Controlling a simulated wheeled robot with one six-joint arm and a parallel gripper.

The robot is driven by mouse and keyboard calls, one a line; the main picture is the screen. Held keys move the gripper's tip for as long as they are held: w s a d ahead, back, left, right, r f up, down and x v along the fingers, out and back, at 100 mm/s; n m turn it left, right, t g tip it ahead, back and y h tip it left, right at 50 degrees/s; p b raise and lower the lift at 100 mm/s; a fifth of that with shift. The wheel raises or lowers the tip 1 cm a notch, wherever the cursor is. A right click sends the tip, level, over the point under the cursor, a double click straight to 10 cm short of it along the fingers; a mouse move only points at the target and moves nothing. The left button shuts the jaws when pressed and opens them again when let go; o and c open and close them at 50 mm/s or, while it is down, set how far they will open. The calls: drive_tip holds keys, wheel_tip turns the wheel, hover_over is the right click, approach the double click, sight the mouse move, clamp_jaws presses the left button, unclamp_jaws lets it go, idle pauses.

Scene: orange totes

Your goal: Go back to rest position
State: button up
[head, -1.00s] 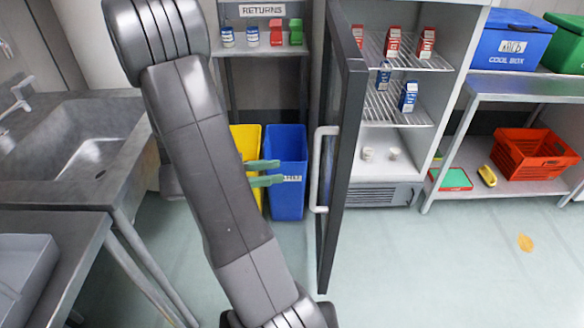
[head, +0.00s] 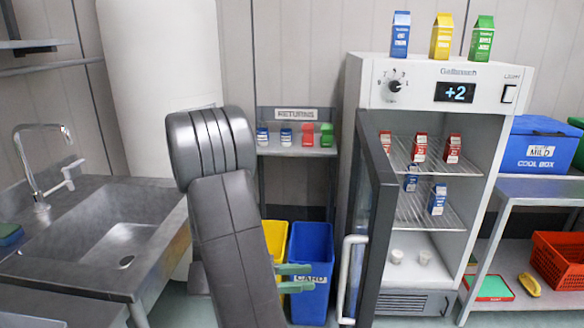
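My gripper (head: 311,277) shows as two green fingers poking out from behind my grey arm. The fingers are apart with nothing visible between them, so it is open and empty. They appear in front of the blue bin (head: 311,252) and the edge of the yellow bin (head: 275,238); I cannot tell how far off the bins are. The rest of the gripper is hidden behind my arm, which stands folded in the middle left of the view.
The fridge (head: 450,200) stands right of centre, its dark door (head: 372,235) open towards me. Cartons sit inside and on top. A steel sink (head: 100,235) is at left. The returns shelf (head: 300,151) is behind. A cool box (head: 537,150) and red crate (head: 562,258) are at right.

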sight(345, 275)
drive_tip(key=d, duration=1)
drive_tip(key=shift+w+d, duration=0.15)
drive_tip(key=shift+w, duration=0.2)
